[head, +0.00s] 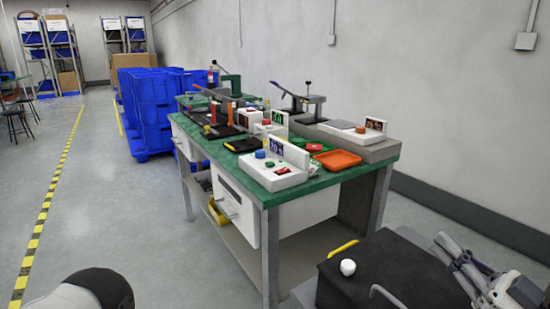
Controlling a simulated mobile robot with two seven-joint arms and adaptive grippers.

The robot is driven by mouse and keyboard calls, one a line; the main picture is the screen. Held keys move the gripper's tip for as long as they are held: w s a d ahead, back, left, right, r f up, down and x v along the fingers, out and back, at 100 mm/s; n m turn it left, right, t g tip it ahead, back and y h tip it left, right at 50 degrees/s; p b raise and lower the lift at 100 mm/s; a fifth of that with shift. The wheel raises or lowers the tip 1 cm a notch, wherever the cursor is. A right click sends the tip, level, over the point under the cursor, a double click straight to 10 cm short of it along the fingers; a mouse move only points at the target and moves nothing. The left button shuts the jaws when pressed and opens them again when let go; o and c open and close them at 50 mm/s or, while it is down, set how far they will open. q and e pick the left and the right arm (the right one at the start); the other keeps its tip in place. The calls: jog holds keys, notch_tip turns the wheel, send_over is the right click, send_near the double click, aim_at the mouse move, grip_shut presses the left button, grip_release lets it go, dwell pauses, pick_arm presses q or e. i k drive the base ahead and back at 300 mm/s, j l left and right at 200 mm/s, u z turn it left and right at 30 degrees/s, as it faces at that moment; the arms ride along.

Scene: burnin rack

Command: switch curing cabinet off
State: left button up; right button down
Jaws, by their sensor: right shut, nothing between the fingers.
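I cannot tell for certain which unit is the curing cabinet. A white control box (273,169) with a lit blue display, a blue knob and green and red buttons stands on the near end of the green-topped bench (240,178). A second white control box (274,120) with a green display sits behind it. A grey unit (345,141) with a lit display panel stands along the bench's right side. My right gripper (455,256) is at the lower right, shut and empty, well apart from the bench controls. My left gripper is out of view.
An orange tray (337,160) lies on the bench near the front control box. A black-topped box (388,262) with a white knob stands at the lower right. Blue crates (153,108) are stacked behind the bench.

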aim_at(284, 170)
jog(key=i+j, duration=0.4)
jog(key=j, duration=0.15)
jog(key=i+j, duration=0.45)
